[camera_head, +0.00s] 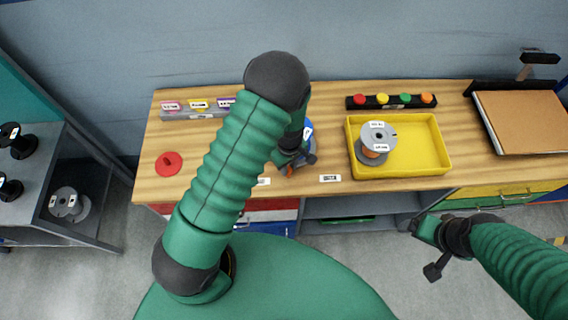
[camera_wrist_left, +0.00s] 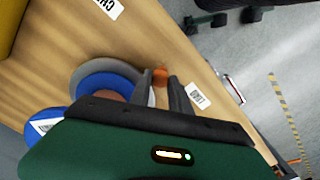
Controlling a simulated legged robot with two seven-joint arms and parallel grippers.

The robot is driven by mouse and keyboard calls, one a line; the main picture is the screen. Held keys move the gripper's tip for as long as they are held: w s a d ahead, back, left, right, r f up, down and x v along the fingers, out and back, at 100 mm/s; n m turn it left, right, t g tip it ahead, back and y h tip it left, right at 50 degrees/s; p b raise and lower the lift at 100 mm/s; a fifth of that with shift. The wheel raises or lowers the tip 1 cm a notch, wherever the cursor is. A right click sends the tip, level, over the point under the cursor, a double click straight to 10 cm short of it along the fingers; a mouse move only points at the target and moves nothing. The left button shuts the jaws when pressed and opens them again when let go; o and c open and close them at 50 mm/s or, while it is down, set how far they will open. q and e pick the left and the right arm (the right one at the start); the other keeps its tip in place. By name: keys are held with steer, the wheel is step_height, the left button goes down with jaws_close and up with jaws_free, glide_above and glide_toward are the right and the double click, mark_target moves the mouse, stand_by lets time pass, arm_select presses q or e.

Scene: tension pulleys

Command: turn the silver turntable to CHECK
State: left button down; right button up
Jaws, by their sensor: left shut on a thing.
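The silver turntable (camera_wrist_left: 108,66) shows in the left wrist view as a grey disc rim under a blue spool (camera_wrist_left: 84,84). My arm hides most of it in the head view. My left gripper (camera_head: 291,160) is shut on the orange handle (camera_wrist_left: 160,76) at the turntable's edge. The handle is beside the LOAD label (camera_wrist_left: 197,97), at the table's front edge. The CHECK label (camera_wrist_left: 108,8) lies farther along that edge; in the head view it (camera_head: 330,178) is right of the gripper. My right gripper (camera_head: 428,250) is open and empty, off the table's front.
A yellow tray (camera_head: 425,150) holding a grey and orange spool (camera_head: 374,153) stands right of the turntable. A red disc (camera_head: 169,163) lies at the left. A strip with coloured buttons (camera_head: 392,101) and a brown board (camera_head: 525,120) are toward the back and right.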

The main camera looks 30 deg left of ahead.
arm_select(q)
steer(key=shift+w+d+n+p, duration=0.35)
steer(key=shift+d+n+p, duration=0.05)
steer(key=shift+d+n, duration=0.45)
steer(key=shift+w+d+n+p, duration=0.3)
steer(key=shift+d+n+p, duration=0.1)
steer(key=shift+d+n, duration=0.4)
steer(key=shift+w+d+n+p, duration=0.35)
steer(key=shift+w+d+n, duration=0.25)
steer(key=shift+n, duration=0.35)
steer(key=shift+w+d+f+n, duration=0.1)
steer(key=shift+w+d+n, duration=0.6)
steer(key=shift+n, duration=0.3)
steer(key=shift+w+d+n, duration=0.2)
steer(key=shift+w+n, duration=0.35)
steer(key=shift+w+d+n, duration=0.2)
steer(key=shift+w+n, duration=0.3)
steer(key=shift+n, duration=0.05)
steer(key=shift+w+d+n, duration=0.25)
steer(key=shift+w+n, duration=0.5)
steer(key=shift+n, duration=0.05)
steer(key=shift+w, duration=0.25)
steer(key=c, duration=1.5)
jaws_free()
steer(key=o, duration=0.3)
steer(key=shift+w+d, duration=0.1)
steer(key=shift+w, duration=0.1)
